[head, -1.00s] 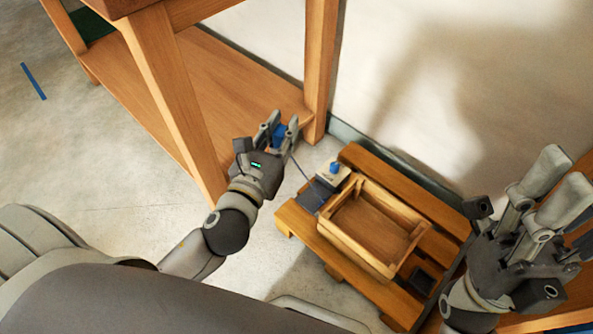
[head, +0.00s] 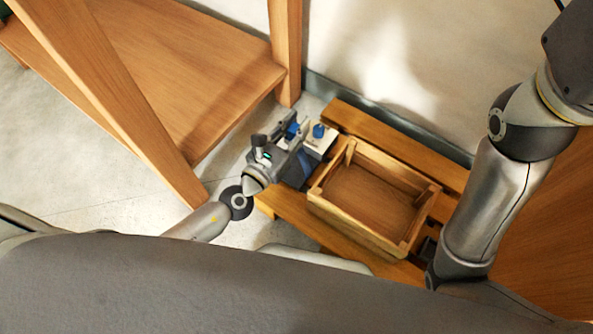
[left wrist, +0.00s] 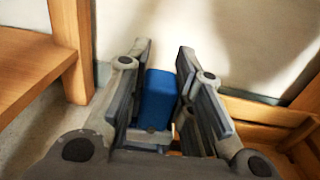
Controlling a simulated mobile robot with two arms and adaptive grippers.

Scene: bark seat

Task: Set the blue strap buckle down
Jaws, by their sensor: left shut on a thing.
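The blue strap buckle (head: 293,129) is between the fingers of my left gripper (head: 292,131) in the head view. In the left wrist view the buckle (left wrist: 157,99) is a plain blue block, upright between the two grey fingers. The left gripper (left wrist: 160,95) is shut on it. I cannot tell whether the buckle touches anything below. My right gripper is out of view.
A wooden table with a lower shelf (head: 190,75) stands at the left. A wall runs behind.

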